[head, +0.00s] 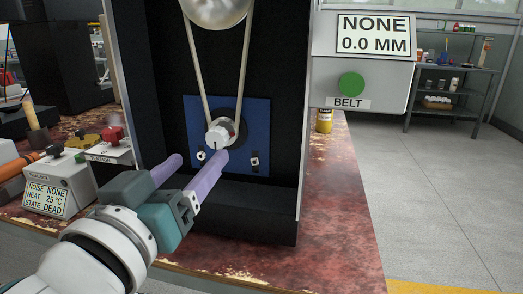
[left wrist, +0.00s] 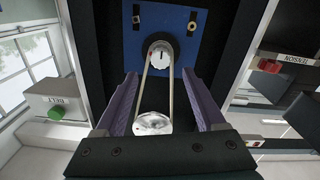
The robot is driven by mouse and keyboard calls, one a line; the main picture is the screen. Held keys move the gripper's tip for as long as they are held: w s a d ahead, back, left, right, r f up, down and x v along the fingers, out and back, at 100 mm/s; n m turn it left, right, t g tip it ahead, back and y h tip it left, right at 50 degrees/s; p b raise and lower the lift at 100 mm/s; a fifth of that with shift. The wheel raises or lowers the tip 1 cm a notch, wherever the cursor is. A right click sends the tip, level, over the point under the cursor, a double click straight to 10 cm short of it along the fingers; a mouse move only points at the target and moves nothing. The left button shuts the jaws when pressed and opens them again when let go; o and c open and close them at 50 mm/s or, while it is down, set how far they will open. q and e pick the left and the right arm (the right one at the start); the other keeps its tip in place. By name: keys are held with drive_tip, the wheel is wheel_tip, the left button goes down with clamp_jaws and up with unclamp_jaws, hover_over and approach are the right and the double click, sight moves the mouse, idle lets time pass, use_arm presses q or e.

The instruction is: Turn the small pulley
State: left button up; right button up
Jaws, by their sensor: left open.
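In the left wrist view, turned upside down, the small pulley (left wrist: 160,58) shows beyond and between the fingertips (left wrist: 160,76), with nothing gripped. Contact cannot be told. My right gripper is out of view.
A grey box with a green BELT button (head: 351,84) and a display reading NONE 0.0 MM stands right of the housing. A box reading HEAT 25 °C, STATE DEAD (head: 47,198) sits at left, near a red knob (head: 113,134). A yellow bottle (head: 324,121) stands behind.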

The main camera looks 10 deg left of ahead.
sight(215, 140)
use_arm(q)
drive_tip(key=w+b, duration=0.1)
drive_tip(key=w, duration=0.8)
drive_tip(key=shift+w+d+r, duration=0.1)
drive_tip(key=c, duration=1.1)
drive_tip(key=shift+m, duration=0.3)
